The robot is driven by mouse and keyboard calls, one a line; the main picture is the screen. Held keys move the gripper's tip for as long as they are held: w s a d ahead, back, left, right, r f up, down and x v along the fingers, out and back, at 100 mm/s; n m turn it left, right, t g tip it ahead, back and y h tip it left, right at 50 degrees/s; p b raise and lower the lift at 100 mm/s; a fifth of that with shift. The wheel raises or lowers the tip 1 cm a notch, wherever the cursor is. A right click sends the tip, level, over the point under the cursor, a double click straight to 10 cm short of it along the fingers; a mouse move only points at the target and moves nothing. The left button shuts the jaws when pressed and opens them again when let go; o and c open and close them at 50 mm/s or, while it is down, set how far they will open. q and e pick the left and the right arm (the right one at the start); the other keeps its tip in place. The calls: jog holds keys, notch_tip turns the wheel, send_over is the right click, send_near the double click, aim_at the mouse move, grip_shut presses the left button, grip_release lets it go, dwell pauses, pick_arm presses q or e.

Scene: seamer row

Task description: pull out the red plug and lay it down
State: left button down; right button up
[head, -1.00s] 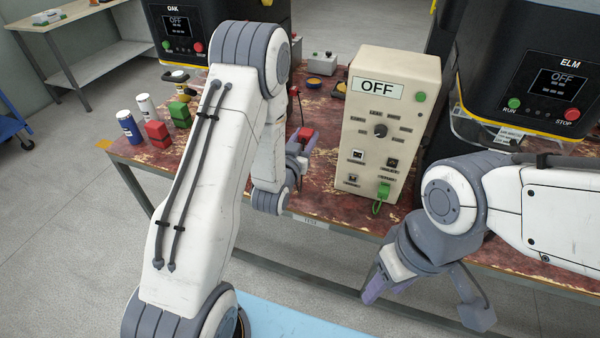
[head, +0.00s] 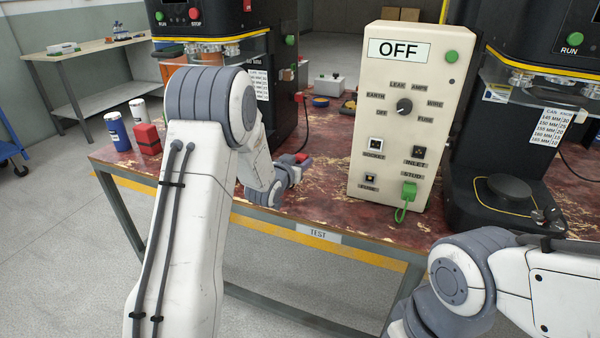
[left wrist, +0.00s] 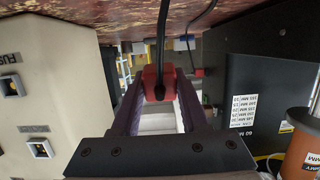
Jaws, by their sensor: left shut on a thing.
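The red plug (left wrist: 158,80) is between the fingers of my left gripper (left wrist: 155,92), which is shut on it, in the left wrist view. A black cord runs from the plug. In the head view the red plug (head: 303,158) shows at my left gripper (head: 294,172), close above the table and left of the cream tester (head: 386,150), apart from it. The tester reads OFF; its socket (head: 376,144) and inlet (head: 418,152) hold no plug. A green clip (head: 409,190) sits at its stud. My right gripper is below the head view's edge.
A black machine (head: 482,185) stands right of the tester, another (head: 228,80) behind my left arm. Another red piece (head: 299,98) is by the rear machine. The worn red tabletop (head: 322,190) is bare before the tester.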

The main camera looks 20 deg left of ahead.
aim_at(300, 188)
pick_arm(q)
jog(key=shift+f+b, duration=2.35)
jog(key=shift+f, duration=1.15)
jog(key=shift+c, duration=1.7)
grip_release()
jog(key=shift+s, duration=0.15)
jog(key=p+v, duration=0.1)
jog(key=v, duration=0.9)
jog(key=shift+s+r, duration=0.1)
